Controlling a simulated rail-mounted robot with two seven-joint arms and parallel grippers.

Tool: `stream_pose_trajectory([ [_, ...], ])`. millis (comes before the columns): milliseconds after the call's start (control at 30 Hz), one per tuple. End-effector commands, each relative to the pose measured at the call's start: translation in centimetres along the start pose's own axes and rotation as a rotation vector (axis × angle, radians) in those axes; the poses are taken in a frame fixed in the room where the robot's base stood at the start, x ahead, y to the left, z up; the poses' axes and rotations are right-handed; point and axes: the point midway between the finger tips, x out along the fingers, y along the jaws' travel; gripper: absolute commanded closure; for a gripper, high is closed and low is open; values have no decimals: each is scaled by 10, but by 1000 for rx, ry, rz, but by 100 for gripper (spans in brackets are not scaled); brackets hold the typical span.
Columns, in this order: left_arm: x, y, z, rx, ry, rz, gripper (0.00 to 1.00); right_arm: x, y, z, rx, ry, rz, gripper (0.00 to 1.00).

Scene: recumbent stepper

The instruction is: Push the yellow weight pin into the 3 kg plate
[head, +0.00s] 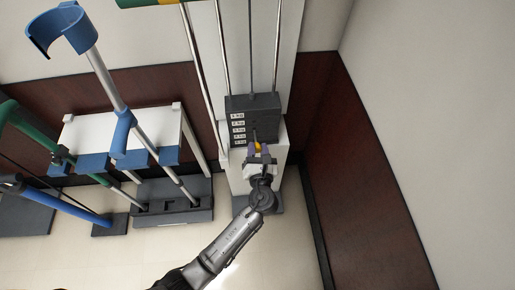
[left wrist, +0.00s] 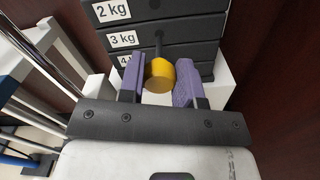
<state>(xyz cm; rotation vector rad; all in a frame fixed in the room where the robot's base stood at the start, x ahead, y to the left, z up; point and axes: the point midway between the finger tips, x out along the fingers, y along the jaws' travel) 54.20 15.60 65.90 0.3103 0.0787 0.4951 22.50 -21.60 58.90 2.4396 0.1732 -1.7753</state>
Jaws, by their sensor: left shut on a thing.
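The yellow weight pin (left wrist: 159,77) has a round yellow head and a thin grey shaft pointing at the front of the dark weight stack (head: 251,104). My left gripper (head: 260,151) is in front of the stack, its two purple fingers on either side of the yellow head, shut on it. In the left wrist view the shaft meets the stack around the height of the 3 kg plate (left wrist: 150,35), right of its white label. Whether the tip is inside a hole cannot be told. A length of shaft shows between head and stack. My right gripper is not in view.
Vertical guide rods (head: 222,45) rise above the stack against a white panel. A rack with blue and green crutches (head: 123,130) stands to the left. A brown and white wall (head: 385,150) is close on the right. Bare floor shows in front.

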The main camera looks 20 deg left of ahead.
Motion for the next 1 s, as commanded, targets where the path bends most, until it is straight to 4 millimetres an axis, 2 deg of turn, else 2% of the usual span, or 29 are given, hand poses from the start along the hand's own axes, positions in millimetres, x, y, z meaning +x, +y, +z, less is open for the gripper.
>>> stream_pose_trajectory([
  [1000,18,0,0,1,0,0,100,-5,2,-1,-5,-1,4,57],
])
